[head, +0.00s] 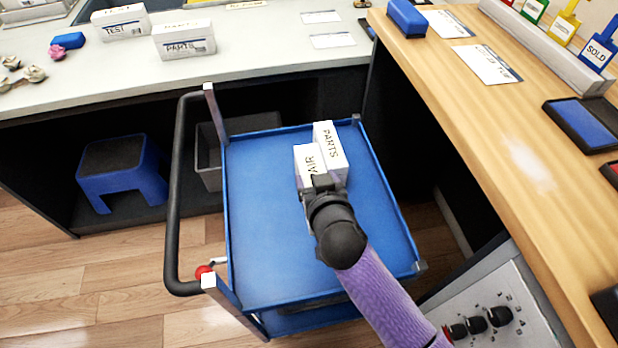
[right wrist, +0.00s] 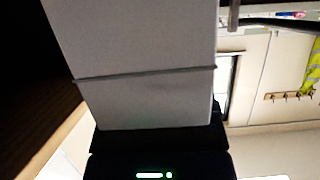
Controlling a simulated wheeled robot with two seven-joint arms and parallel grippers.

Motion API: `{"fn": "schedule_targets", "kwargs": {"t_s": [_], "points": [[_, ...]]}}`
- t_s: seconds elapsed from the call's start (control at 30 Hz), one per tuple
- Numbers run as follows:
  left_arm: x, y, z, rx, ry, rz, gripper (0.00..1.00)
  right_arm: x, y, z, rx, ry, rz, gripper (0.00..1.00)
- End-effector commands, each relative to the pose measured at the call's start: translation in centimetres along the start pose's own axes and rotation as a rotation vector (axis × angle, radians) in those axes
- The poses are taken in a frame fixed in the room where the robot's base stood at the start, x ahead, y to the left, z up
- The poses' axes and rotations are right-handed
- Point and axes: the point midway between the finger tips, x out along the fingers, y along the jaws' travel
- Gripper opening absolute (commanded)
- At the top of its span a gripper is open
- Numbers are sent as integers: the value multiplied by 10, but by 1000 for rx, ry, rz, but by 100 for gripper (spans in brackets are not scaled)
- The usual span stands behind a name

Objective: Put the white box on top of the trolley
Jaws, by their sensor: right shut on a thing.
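The trolley (head: 262,220) has a blue top tray with a raised rim and a black handle on its left. My right gripper (head: 320,182) is over the tray, shut on a white box (head: 309,158) with dark lettering, partly hidden by the gripper. The held box also fills the middle of the right wrist view (right wrist: 140,60), with a seam across it. Just to its right is a second white box marked PARTS (head: 329,142), over the far part of the tray. I cannot tell whether the held box touches the tray. My left gripper is not in view.
White boxes marked TEST (head: 121,24) and PARTS (head: 184,41) stand on the grey counter (head: 250,55) behind. A wooden counter (head: 500,115) runs along the right. A blue step stool (head: 120,172) is at left. The tray's left and near parts are bare.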

Motion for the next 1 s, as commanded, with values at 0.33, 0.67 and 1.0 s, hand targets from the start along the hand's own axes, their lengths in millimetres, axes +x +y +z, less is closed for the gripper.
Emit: {"fn": "schedule_targets", "kwargs": {"t_s": [0.33, 0.67, 1.0], "points": [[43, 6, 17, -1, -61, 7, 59, 26, 0, 64, -1, -4, -1, 0], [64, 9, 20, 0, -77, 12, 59, 38, 0, 94, 0, -1, -1, 0], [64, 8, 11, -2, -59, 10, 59, 38, 0, 93, 0, -2, -1, 100]]}}
